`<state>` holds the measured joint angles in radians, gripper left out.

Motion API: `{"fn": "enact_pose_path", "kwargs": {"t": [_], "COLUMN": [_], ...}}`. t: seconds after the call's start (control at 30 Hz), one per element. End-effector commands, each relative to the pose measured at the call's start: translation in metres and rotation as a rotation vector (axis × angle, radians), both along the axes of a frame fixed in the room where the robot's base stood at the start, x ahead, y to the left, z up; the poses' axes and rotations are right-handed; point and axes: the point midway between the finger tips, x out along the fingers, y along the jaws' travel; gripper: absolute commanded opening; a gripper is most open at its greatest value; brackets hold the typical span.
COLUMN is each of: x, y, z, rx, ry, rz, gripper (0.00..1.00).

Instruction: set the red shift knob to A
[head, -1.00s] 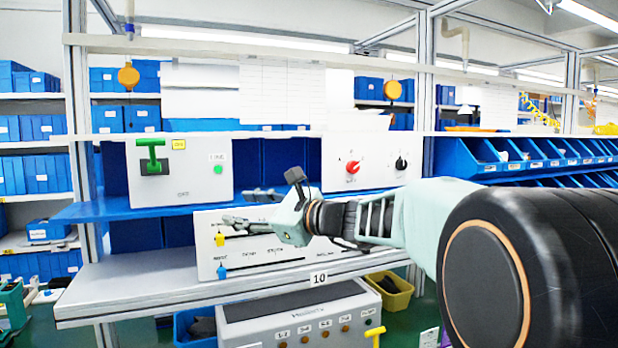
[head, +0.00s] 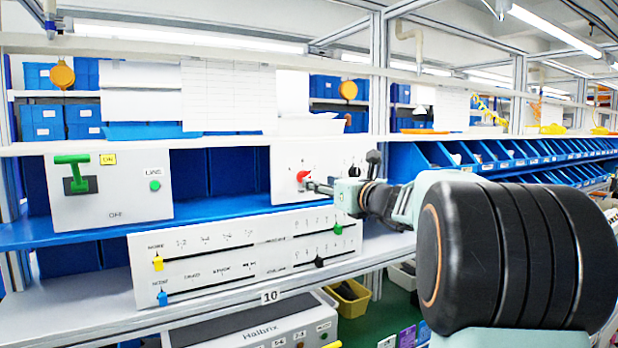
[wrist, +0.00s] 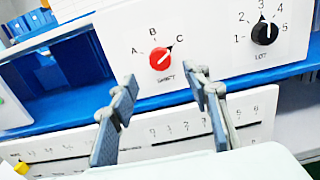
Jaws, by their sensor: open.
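The red shift knob (wrist: 160,59) is on a white panel in the wrist view, with A at its left, B above and C at its upper right. Its dark pointer appears to aim toward C. In the head view the red knob (head: 303,176) is small, and its lower part is close to my fingers. My gripper (wrist: 163,78) is open and empty, with one finger to the left and one to the right below the knob. The fingertips look short of the knob, not around it. In the head view my gripper (head: 312,187) is in front of this panel.
A black lot knob (wrist: 264,33) with numbered positions is to the right on the same panel. Below is a slider panel (head: 240,254) with coloured sliders. A box with a green lever (head: 75,173) stands at left. Blue bins (head: 480,155) are at right.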

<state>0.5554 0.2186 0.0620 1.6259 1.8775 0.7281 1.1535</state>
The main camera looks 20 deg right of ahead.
Motion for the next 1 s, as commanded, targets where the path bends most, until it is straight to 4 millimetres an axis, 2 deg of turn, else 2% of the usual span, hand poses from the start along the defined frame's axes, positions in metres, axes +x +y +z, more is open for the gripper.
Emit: {"fn": "enact_pose_path", "kwargs": {"t": [0.03,0.2,0.4,0.8,1.0], "x": [0.011,0.04,0.061,0.067,0.067], "y": [0.003,0.009,0.013,0.013,0.013], "z": [0.001,0.001,0.001,0.0,0.0], "rx": [0.001,0.002,0.0,-0.001,-0.001], "ry": [0.002,0.001,0.0,0.0,0.0], "rz": [0.002,0.003,0.002,0.0,0.0], "gripper": [0.44,0.44,0.44,0.44,0.23]}}
